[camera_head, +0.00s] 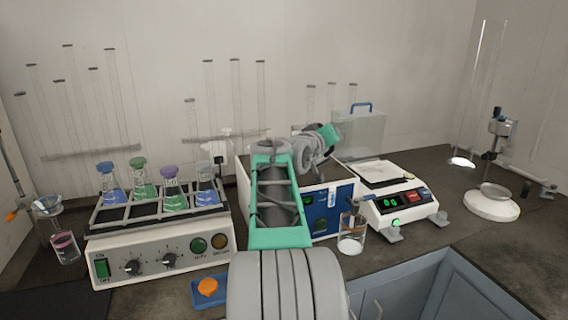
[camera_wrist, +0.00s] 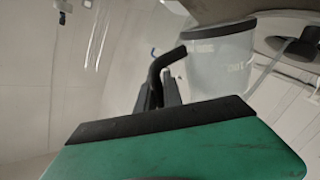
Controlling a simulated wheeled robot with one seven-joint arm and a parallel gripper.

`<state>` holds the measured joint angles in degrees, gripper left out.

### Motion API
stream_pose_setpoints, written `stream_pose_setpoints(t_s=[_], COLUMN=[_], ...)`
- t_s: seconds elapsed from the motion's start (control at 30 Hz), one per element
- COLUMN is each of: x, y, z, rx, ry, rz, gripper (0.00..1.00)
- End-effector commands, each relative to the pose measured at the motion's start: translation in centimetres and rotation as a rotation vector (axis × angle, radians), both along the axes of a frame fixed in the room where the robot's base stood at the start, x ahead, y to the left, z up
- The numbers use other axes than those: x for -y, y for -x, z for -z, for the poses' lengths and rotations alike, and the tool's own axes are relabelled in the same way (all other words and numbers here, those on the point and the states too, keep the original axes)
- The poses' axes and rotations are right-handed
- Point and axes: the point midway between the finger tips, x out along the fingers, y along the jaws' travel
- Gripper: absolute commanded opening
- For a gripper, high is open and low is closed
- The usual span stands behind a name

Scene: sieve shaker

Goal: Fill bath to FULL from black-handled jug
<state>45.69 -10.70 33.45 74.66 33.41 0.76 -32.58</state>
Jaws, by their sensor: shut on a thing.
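My gripper (camera_wrist: 168,92) is shut on the black handle (camera_wrist: 155,70) of a clear jug (camera_wrist: 222,62) in the wrist view. Only part of the jug shows, with small dark marks on its wall; its water level and tilt cannot be told. In the head view the teal end of my arm is above the bath (camera_head: 345,186), a pale box with a blue front panel (camera_head: 320,222). My arm hides much of the bath, its inside and its level mark. The jug is not clearly visible there.
A flask shaker (camera_head: 150,262) with several coloured flasks stands left. A balance (camera_head: 405,208) stands right of the bath, with a glass beaker (camera_head: 352,236) in front. A clear container with a blue handle (camera_head: 361,107) stands behind. A stand with a white base (camera_head: 492,204) is far right.

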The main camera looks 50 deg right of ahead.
Motion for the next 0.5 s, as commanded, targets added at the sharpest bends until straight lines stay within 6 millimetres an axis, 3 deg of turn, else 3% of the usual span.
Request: stream_pose_setpoints(t_s=[0.07, 0.5], x=[0.01, 0.03], y=[-0.16, -0.61], z=[-0.72, -0.57], rx=[-0.022, -0.094], ry=[0.002, 0.005], rz=[0.000, 0.000], gripper=[0.00, 0.00])
